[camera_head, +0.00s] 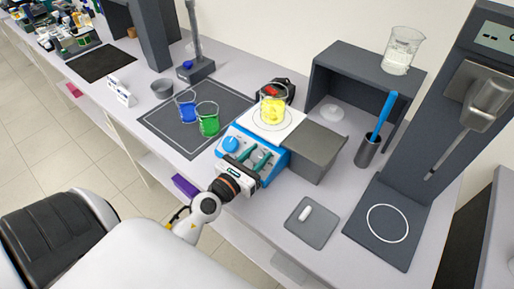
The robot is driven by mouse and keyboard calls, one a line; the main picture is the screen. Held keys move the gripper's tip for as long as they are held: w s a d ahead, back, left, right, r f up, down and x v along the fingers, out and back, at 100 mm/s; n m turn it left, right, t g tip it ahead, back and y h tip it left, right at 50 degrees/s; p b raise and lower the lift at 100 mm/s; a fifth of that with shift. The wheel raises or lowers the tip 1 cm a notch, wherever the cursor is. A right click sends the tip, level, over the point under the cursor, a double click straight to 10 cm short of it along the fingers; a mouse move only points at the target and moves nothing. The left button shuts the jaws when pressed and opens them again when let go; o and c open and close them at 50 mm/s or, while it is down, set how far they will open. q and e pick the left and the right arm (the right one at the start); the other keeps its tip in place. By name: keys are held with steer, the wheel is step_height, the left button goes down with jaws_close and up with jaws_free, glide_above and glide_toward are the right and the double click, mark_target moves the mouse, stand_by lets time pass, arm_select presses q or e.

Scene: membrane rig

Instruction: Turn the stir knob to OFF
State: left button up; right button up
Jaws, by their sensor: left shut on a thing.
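A hotplate stirrer (262,138) with a white top and a blue front panel stands at the middle of the bench. A blue knob (231,144) shows on the left of its panel. My left gripper (254,157) is at the right part of the panel, its green fingers shut on a pale knob (257,156) there. The gripper body covers the lower part of the panel, and the knob's marks are too small to read. My right gripper is not in view.
A beaker of yellow liquid (273,108) stands on the stirrer's white top. A grey box (317,150) is close on the right. Beakers of blue (186,110) and green (208,124) liquid stand on a dark mat to the left. A grey pad (312,232) holds a small white bar.

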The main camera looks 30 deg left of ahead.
arm_select(q)
steer(key=n+y+p, duration=0.2)
steer(key=n, duration=0.1)
steer(key=n+y+p, duration=0.1)
steer(key=y, duration=0.1)
steer(key=shift+r+n+p, duration=0.25)
steer(key=shift+n+p, duration=0.05)
steer(key=shift+p, duration=0.05)
steer(key=shift+f+n+g+y+p, duration=0.15)
steer(key=shift+n+g+y+p, duration=0.9)
steer(key=shift+n+y, duration=0.85)
steer(key=shift+n, duration=0.3)
steer(key=o, duration=1)
steer(key=shift+f, duration=0.1)
